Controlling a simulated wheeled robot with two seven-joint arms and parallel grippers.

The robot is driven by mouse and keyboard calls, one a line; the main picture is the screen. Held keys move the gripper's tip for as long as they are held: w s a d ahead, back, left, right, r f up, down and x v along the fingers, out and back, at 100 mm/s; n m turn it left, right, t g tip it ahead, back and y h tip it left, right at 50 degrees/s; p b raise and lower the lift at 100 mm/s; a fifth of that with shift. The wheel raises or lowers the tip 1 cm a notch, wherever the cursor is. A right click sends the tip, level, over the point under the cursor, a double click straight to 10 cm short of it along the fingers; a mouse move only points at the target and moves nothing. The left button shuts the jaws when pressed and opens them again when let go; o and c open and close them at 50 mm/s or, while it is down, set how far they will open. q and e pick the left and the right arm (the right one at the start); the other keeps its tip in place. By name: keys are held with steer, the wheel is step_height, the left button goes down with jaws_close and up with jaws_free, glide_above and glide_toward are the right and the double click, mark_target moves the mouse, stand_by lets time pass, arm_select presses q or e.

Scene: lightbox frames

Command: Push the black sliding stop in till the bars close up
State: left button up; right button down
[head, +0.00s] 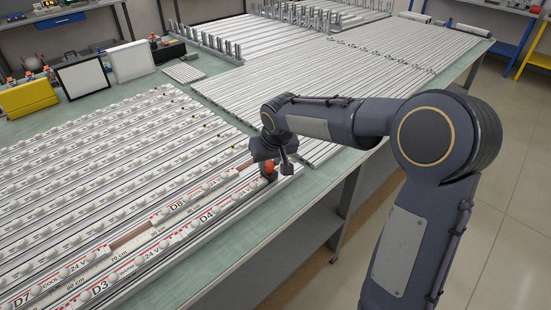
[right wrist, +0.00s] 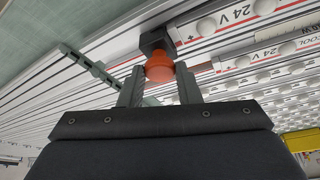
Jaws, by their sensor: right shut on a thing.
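The black sliding stop (right wrist: 153,42) sits at the end of a rail among the bars, with an orange-red knob (right wrist: 160,68) on it. The knob also shows in the head view (head: 268,169), near the table's right edge. My right gripper (right wrist: 160,78) is shut on this knob, one finger on each side. In the head view my right gripper (head: 267,160) reaches down to it. White bars with round domes, labelled D8 (head: 177,207) and D7 (head: 22,299), lie along the rails. A bare brown strip (head: 130,238) shows between them. My left gripper is out of view.
Long grey profiles (head: 330,85) cover the table behind. A yellow box (head: 28,97) and a white framed panel (head: 83,77) stand at the left back. Bare green tabletop (head: 225,245) runs along the near right edge.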

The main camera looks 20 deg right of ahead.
steer(key=c, duration=1.1)
jaws_free()
steer(key=shift+a, duration=0.1)
steer(key=shift+o, duration=0.2)
steer(key=v, duration=0.8)
